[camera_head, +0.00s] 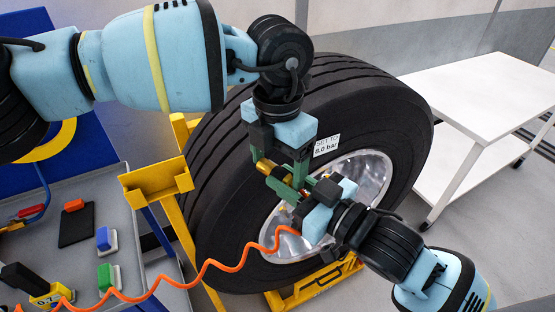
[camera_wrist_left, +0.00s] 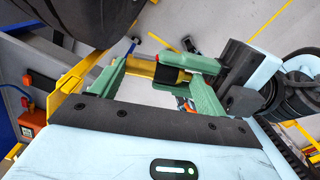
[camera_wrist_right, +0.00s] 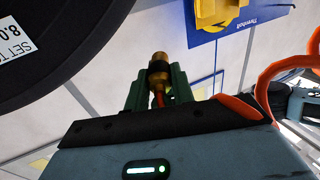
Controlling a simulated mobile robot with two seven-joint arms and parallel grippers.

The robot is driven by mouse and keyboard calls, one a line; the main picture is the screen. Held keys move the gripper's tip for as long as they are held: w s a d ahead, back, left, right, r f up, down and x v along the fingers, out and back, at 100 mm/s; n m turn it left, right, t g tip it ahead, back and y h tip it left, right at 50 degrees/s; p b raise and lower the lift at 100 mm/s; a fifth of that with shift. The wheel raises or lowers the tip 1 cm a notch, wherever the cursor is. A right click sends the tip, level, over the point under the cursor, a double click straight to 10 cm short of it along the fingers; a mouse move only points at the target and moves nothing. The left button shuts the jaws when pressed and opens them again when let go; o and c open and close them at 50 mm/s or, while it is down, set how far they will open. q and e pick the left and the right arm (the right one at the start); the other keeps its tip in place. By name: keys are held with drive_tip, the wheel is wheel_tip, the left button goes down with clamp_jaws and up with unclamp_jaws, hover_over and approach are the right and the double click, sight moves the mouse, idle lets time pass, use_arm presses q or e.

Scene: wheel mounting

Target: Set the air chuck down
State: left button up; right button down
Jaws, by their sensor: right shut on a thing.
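The air chuck is a brass piece with a black band. My right gripper (camera_head: 277,187) is shut on it in front of the wheel, and its brass end (camera_head: 263,165) shows past the green fingers. In the right wrist view the chuck (camera_wrist_right: 158,66) stands up between the fingers, with the orange hose (camera_head: 215,263) trailing from that gripper toward the lower left. My left gripper (camera_head: 281,164) is open just above the right one. In the left wrist view the chuck (camera_wrist_left: 142,67) lies across the gap between its spread fingers; contact is unclear.
A big wheel (camera_head: 225,150) with a silver rim stands behind both grippers, bearing a "SET TO 8.0 bar" label (camera_head: 326,146). A grey tool cart (camera_head: 140,240) with several small items is at left, beside a yellow stand (camera_head: 160,190). The white table (camera_head: 490,90) at right is bare.

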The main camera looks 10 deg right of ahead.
use_arm(q)
drive_tip(key=shift+c, duration=1.5)
use_arm(e)
drive_tip(key=c, duration=1.1)
unclamp_jaws()
drive_tip(key=shift+d, duration=0.1)
drive_tip(key=s+d+f+m+t+h, duration=0.2)
drive_tip(key=d+f+m+h, duration=0.2)
drive_tip(key=d, duration=0.3)
drive_tip(key=s+d+f+m+t+h, duration=0.2)
drive_tip(key=d+f+m+h, duration=0.2)
drive_tip(key=d+f+h, duration=0.2)
drive_tip(key=shift+d+h, duration=0.8)
use_arm(q)
drive_tip(key=shift+g, duration=0.4)
drive_tip(key=f+b, duration=0.2)
drive_tip(key=f, duration=0.3)
drive_tip(key=shift+w+f, duration=0.2)
use_arm(e)
drive_tip(key=w+a+f+n+y, duration=0.2)
drive_tip(key=w+a+f+y, duration=0.1)
drive_tip(key=f, duration=0.5)
drive_tip(key=shift+w+a+f, duration=0.3)
drive_tip(key=shift+w+a, duration=0.6)
drive_tip(key=shift+a, duration=0.25)
